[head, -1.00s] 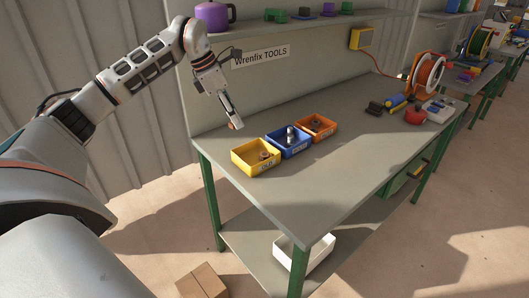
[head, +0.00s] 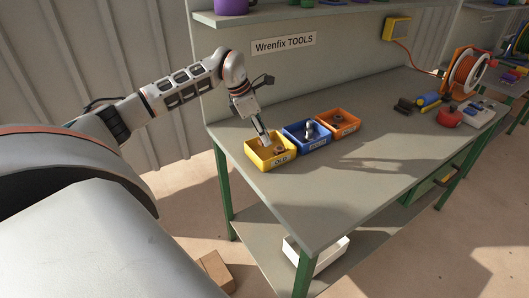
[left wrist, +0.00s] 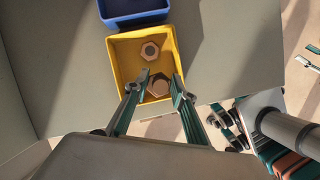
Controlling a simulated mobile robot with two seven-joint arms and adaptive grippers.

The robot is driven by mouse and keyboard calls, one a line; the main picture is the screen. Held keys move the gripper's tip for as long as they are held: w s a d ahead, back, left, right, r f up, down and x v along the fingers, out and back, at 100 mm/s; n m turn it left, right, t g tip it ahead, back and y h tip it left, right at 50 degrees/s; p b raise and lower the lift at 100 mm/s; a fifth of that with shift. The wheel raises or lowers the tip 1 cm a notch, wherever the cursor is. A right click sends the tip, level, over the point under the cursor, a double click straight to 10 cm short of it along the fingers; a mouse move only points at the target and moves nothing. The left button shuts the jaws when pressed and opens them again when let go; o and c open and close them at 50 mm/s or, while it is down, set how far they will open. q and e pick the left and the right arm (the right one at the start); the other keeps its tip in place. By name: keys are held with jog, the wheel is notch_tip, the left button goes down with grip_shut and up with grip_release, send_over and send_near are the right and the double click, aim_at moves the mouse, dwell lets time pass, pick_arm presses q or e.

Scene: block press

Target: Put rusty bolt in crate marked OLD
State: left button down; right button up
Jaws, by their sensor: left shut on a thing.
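The yellow crate (head: 258,156) labelled OLD stands on the workbench at the left end of a row of three crates. It also shows in the left wrist view (left wrist: 120,60). My left gripper (head: 267,143) points down into the crate's opening from above. In the left wrist view its fingers (left wrist: 161,78) are shut on the rusty bolt (left wrist: 158,88), whose brown six-sided head shows between them. Another brown hex piece (left wrist: 150,50) lies in the crate. I cannot tell whether the bolt touches the crate floor.
A blue crate (head: 299,144) holding a grey metal piece stands right beside the yellow one, then an orange crate (head: 349,128). A cable reel (head: 466,75) and small tools stand at the bench's far right. The front of the bench is clear.

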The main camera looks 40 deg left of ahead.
aim_at(264, 159)
pick_arm(q)
notch_tip(264, 159, down, 3)
jog(key=shift+f, duration=2)
pick_arm(e)
jog(key=shift+w+r, duration=0.15)
jog(key=shift+r, duration=0.1)
jog(key=shift+f, duration=0.1)
pick_arm(q)
jog(key=c, duration=1.7)
grip_release()
jog(key=shift+f, duration=0.1)
jog(key=shift+a+r, duration=0.1)
jog(key=shift+r, duration=0.25)
jog(key=v, duration=1.1)
jog(key=shift+s+r, duration=0.15)
jog(key=shift+r, duration=0.15)
pick_arm(e)
jog(key=shift+f, duration=0.1)
